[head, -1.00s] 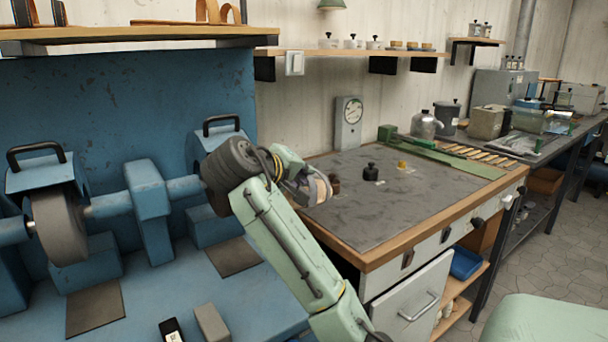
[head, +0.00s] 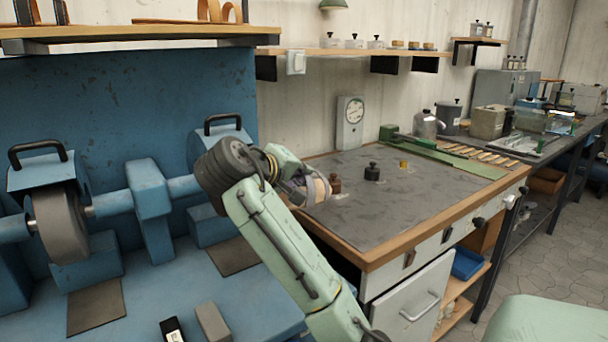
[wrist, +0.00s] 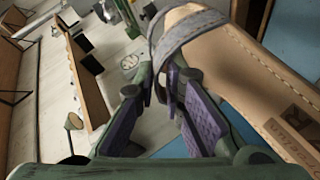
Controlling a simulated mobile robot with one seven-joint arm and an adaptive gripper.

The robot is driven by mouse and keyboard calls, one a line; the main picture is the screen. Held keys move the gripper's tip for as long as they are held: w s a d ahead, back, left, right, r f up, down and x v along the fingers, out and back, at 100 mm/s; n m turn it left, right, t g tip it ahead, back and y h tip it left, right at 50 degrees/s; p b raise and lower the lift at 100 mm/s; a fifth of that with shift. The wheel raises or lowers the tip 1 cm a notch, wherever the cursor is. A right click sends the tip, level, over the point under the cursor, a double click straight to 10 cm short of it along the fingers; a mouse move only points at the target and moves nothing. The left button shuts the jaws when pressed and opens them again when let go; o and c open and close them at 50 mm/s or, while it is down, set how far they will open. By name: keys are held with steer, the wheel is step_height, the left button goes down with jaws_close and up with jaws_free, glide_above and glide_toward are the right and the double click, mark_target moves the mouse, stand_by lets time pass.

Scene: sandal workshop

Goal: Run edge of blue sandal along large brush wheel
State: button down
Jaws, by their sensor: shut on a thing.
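In the wrist view my gripper (wrist: 165,85), with purple pads, is shut on a sandal (wrist: 250,75). The sandal has a tan sole and a grey-blue strap, and runs from the fingertips toward the lower right. Its far end is cut off by the frame. In the head view my gripper (head: 312,190) is beyond my arm, near the bench's left side, and the sandal is hard to make out there. A broad grey wheel (head: 60,225) sits in the blue machine at the left, well apart from my gripper. My arm covers the area below the second hood.
The blue machine has hoods (head: 45,172), a central housing (head: 150,200) and a blue base (head: 180,290). The bench (head: 390,215) at right holds several small weights (head: 371,172), and a dial gauge (head: 350,122) stands at its back. A shelf (head: 140,34) overhangs the machine.

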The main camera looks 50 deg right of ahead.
steer(key=shift+w+a+r, duration=0.1)
steer(key=shift+w+a, duration=0.05)
steer(key=shift+a, duration=0.25)
steer(key=shift+w+a, duration=0.1)
steer(key=shift+a, duration=0.35)
steer(key=shift+a, duration=0.45)
steer(key=shift+w+p, duration=0.1)
steer(key=shift+p, duration=0.2)
stand_by(1.3)
steer(key=shift+w+a+r+p, duration=0.15)
steer(key=shift+a+p, duration=1.25)
steer(key=shift+p, duration=1.45)
steer(key=shift+w+a, duration=0.15)
steer(key=shift+a, duration=0.05)
steer(key=shift+w+a, duration=0.15)
steer(key=shift+a, duration=0.7)
stand_by(1.2)
